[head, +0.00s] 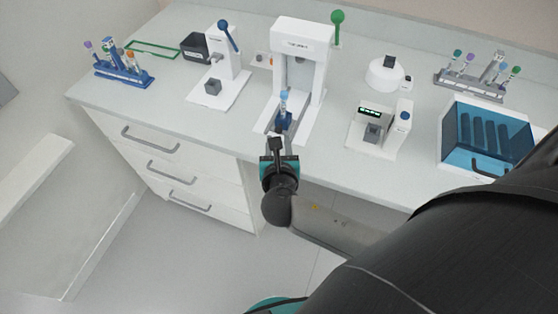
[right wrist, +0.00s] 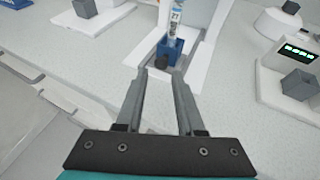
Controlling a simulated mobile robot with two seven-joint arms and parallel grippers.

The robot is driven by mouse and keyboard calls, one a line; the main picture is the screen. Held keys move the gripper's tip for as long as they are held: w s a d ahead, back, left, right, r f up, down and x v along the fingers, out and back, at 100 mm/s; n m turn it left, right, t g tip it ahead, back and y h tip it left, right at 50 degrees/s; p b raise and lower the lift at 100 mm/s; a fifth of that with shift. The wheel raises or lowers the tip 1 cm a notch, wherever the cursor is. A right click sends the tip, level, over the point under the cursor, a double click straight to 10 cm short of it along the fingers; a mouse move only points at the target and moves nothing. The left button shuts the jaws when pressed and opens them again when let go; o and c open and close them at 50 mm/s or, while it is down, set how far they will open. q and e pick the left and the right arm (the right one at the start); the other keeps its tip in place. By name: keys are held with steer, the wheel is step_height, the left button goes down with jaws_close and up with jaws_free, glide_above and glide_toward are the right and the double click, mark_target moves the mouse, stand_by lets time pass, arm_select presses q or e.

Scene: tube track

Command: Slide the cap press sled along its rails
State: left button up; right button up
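The cap press (head: 304,48) is a white frame standing on the bench, with a green-knobbed lever (head: 338,17) at its right side. The blue sled (head: 284,121) sits low at the front of the press, between pale rails, and holds an upright tube with a light blue cap (head: 284,98). In the right wrist view, the sled (right wrist: 176,47) has a dark knob (right wrist: 162,62) facing me. My right gripper (right wrist: 161,72) is open in front of the sled, its fingers spread to either side of the knob. Contact cannot be told. My left gripper is out of view.
A blue-levered device (head: 228,60) stands left of the press, beyond it a blue tube rack (head: 124,72). To the right are a device with a green display (head: 376,125), a round white device (head: 386,75), a grey tube rack (head: 470,82) and a blue-windowed box (head: 485,135).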

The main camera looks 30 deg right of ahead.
steer(key=p+v, duration=0.1)
steer(key=v, duration=1)
steer(key=shift+s+a, duration=0.25)
